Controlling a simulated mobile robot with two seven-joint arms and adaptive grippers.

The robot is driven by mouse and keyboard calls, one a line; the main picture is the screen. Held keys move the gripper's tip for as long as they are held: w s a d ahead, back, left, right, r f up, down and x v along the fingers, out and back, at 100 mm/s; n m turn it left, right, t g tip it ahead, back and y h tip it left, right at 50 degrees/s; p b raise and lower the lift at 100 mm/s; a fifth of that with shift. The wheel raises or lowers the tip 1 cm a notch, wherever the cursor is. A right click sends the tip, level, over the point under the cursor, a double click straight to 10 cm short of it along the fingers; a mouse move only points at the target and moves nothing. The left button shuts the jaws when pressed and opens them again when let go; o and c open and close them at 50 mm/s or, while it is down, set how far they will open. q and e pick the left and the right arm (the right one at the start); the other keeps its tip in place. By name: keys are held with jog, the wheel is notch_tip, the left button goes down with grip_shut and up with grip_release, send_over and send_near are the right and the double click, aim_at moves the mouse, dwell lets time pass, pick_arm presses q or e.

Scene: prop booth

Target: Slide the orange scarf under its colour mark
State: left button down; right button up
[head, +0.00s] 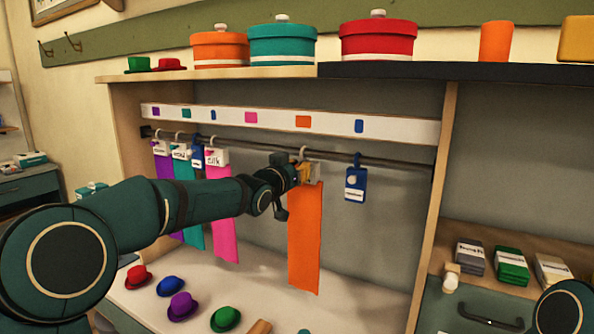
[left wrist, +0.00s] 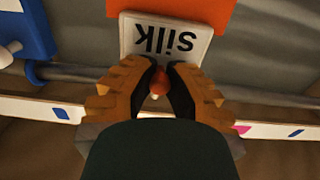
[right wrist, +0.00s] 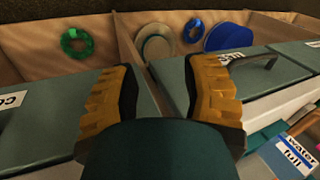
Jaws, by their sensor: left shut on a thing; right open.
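The orange scarf (head: 304,245) hangs from the rail in the head view, below the orange mark (head: 303,121) on the white strip. Its hook is on the rail almost straight beneath that mark. My left gripper (head: 298,172) is at the top of the scarf. In the left wrist view, my left gripper (left wrist: 160,78) is shut on a small reddish knob (left wrist: 160,88) at the scarf's white "silk" tag (left wrist: 165,42). The scarf's orange cloth (left wrist: 185,12) shows beyond the tag. My right gripper (right wrist: 170,75) is open and empty over closed drawers or boxes.
A blue hanging tag (head: 355,185) is on the rail to the right, under a blue mark (head: 359,126). A pink scarf (head: 222,215) and other hung pieces crowd the rail's left. Small hats, including a purple one (head: 182,306), lie on the counter below. The rail between pink and orange is clear.

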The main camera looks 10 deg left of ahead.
pick_arm(q)
jog(key=shift+f, duration=0.1)
jog(key=c, duration=0.9)
grip_release()
jog(key=v, duration=1.2)
